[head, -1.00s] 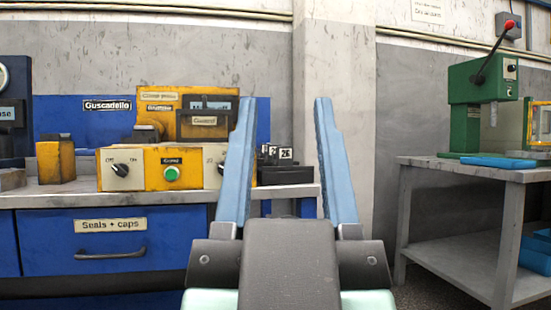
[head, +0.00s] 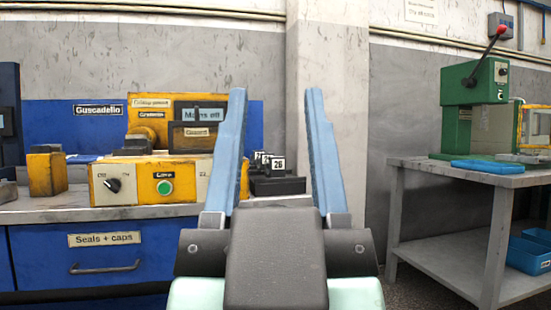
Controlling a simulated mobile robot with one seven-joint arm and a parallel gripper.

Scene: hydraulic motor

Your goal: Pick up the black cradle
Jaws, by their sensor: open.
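A low black holder (head: 278,185) with white number tags, one reading 26, sits near the right end of the workbench top. It looks like the black cradle, though I cannot be sure. It shows between the two blue fingers of my gripper (head: 276,92), and the left finger may cover part of its left side. My gripper is open and empty, with its fingers pointing up in the picture. The holder appears beyond the fingers, apart from them.
A yellow control box (head: 165,183) with a green button stands left of the holder. A taller yellow unit (head: 150,115) is behind it, before a wall and pillar (head: 327,60). A yellow block (head: 47,174) is further left. A grey table (head: 470,178) with a green press (head: 474,85) stands right.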

